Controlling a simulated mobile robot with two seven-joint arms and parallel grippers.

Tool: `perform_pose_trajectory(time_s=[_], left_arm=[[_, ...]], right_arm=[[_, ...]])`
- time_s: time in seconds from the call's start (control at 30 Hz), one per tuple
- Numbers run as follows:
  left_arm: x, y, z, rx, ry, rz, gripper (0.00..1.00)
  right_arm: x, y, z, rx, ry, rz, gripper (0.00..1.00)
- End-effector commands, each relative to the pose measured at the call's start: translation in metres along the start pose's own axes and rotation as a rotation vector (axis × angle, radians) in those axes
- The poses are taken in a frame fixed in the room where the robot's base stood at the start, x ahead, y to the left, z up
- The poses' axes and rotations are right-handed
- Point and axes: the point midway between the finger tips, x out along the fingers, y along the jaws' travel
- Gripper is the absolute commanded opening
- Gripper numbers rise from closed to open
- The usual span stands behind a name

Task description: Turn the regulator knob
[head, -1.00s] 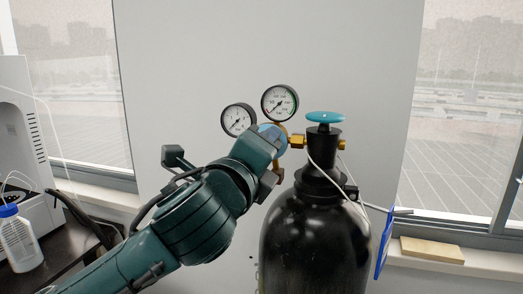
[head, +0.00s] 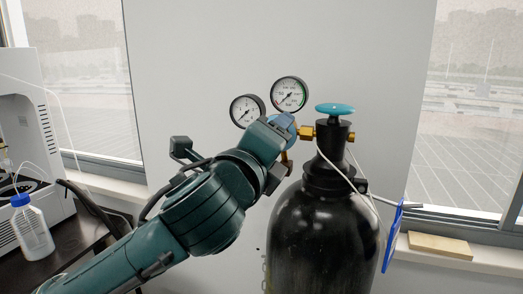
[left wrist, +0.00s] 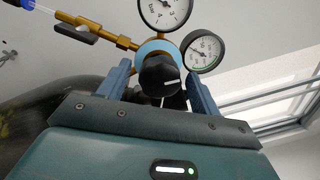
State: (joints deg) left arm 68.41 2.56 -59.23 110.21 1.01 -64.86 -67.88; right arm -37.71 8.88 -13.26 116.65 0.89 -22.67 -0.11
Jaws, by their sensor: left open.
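The black regulator knob (left wrist: 160,75) with a white pointer mark faces the left wrist camera, in front of a blue ring. My left gripper (left wrist: 157,70) is open, with one blue finger on each side of the knob. I cannot tell whether either finger touches it. In the head view my left gripper (head: 282,128) is at the brass regulator and hides the knob. Two round gauges, one upper (head: 290,93) and one lower left (head: 246,111), sit above the gripper. My right gripper is not in view.
The black gas cylinder (head: 325,225) stands just right of my gripper, with a blue handwheel (head: 336,109) on top. A white hose (head: 334,166) runs down its neck. A blue-capped bottle (head: 34,232) is at the far left. Plain wall lies behind.

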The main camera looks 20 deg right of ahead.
Motion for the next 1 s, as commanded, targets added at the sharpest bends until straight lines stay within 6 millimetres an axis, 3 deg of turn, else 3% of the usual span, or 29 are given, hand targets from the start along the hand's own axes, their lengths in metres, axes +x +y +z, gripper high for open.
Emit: perform_pose_trajectory(time_s=[0.17, 0.4, 0.6, 0.8, 1.0], left_arm=[[-0.024, 0.002, -0.001, 0.001, 0.0, -0.004, 0.64], [-0.079, 0.002, -0.001, 0.001, 0.0, -0.006, 0.64], [-0.114, 0.001, 0.0, 0.001, 0.0, -0.004, 0.64], [-0.128, 0.0, 0.0, -0.001, 0.001, -0.002, 0.64], [-0.129, 0.0, 0.0, -0.001, 0.0, -0.001, 0.64]], right_arm=[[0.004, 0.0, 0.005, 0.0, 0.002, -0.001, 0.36], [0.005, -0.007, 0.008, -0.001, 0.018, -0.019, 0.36], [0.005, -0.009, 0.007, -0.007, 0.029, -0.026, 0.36], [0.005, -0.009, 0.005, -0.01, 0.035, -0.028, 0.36], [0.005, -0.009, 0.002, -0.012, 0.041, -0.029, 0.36]])
